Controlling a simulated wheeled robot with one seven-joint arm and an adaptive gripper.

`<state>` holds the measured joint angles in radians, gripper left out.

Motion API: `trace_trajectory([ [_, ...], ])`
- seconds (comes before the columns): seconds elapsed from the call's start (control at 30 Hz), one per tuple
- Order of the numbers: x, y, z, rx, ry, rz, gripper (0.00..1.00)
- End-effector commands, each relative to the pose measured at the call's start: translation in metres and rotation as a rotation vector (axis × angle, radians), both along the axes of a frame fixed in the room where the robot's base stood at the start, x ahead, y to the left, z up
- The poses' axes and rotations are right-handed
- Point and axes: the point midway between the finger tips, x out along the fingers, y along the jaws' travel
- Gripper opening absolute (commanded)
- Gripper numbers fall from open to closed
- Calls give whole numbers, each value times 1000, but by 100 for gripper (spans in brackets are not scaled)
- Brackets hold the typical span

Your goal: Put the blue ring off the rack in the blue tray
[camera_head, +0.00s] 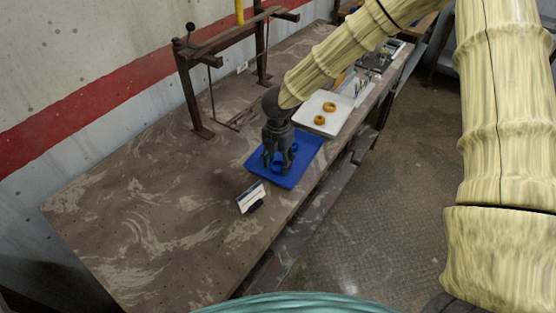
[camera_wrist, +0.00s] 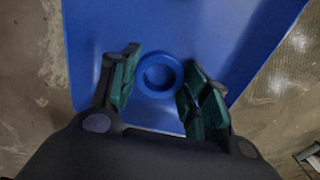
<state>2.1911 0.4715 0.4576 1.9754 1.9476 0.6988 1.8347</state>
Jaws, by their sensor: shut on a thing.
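The blue tray (camera_head: 308,146) lies flat on the bench near its front edge, and its blue floor fills much of the wrist view (camera_wrist: 225,25). My gripper (camera_head: 278,160) points down over the tray. In the wrist view the green-padded fingers of my gripper (camera_wrist: 160,80) stand on either side of the blue ring (camera_wrist: 158,92), shut on it. The ring is over or on the tray floor; I cannot tell whether it touches. In the head view the fingers partly hide the ring (camera_head: 278,164). The brown metal rack (camera_head: 193,95) stands behind, to the left.
A white tray (camera_head: 312,128) with two orange rings (camera_head: 329,107) lies beyond the blue tray. A small white card on a stand (camera_head: 250,198) is close to the blue tray's near side. The bench's left part is clear.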

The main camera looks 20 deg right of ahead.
Motion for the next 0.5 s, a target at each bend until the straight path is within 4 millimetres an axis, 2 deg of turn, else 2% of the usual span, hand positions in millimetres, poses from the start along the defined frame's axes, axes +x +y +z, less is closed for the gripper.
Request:
trace_trajectory([
  [0.23,0,0,-3,0,0,0,23],
  [0.27,0,0,-3,0,0,0,50],
  [0.3,0,0,-3,0,0,0,57],
  [0.37,0,0,-3,0,0,0,68],
  [0.5,0,0,-3,0,0,0,68],
])
